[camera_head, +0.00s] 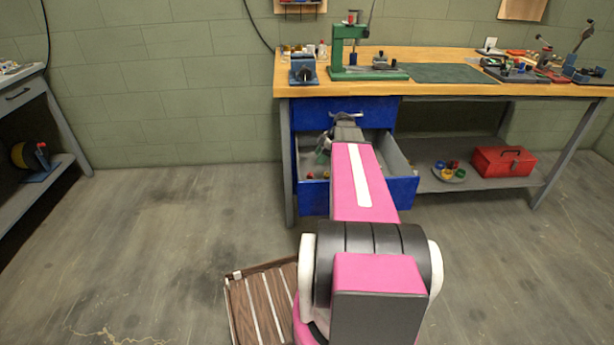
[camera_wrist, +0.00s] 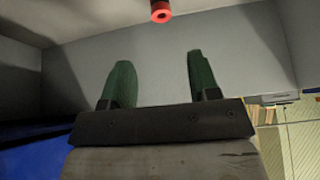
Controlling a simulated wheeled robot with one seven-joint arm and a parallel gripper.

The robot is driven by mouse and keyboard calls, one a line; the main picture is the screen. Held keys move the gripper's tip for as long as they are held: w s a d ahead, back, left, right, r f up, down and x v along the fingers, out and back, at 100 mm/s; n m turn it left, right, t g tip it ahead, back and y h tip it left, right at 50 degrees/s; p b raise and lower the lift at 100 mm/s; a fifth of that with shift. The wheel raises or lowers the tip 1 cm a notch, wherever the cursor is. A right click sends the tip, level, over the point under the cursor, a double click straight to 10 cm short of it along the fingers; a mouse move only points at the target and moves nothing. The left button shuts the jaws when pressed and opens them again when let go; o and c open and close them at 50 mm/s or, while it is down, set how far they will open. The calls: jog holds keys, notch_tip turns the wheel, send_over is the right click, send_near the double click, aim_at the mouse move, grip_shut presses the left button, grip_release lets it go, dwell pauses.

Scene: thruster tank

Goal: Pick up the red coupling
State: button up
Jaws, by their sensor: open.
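The red coupling (camera_wrist: 161,12), a small red ring-ended cylinder, shows at the top edge of the wrist view, partly cut off. It lies on a grey surface, beyond and between my fingertips, apart from them. My gripper (camera_wrist: 158,62) has two green fingers spread wide with nothing between them. In the head view my arm reaches into the open blue drawer (camera_head: 345,198) under the workbench, and the gripper end is mostly hidden. Small reddish items (camera_head: 310,175) show in the drawer's left part, too small to tell which is the coupling.
The drawer's walls stand close around my arm's end. The wooden bench top (camera_head: 440,88) with a green press (camera_head: 350,50) is above. A red toolbox (camera_head: 503,161) and a dish of coloured rings (camera_head: 449,171) sit on the lower shelf. A slatted wooden thing (camera_head: 262,305) lies on the floor.

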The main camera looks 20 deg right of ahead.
aim_at(308, 177)
jog(key=x, duration=0.5)
jog(key=shift+d+f, duration=0.1)
jog(key=shift+f, duration=0.35)
jog(key=shift+s+x, duration=0.1)
jog(key=shift+x, duration=1.2)
jog(key=shift+s+x, duration=0.15)
jog(key=shift+x, duration=1.15)
jog(key=shift+f, duration=0.1)
jog(key=c, duration=1)
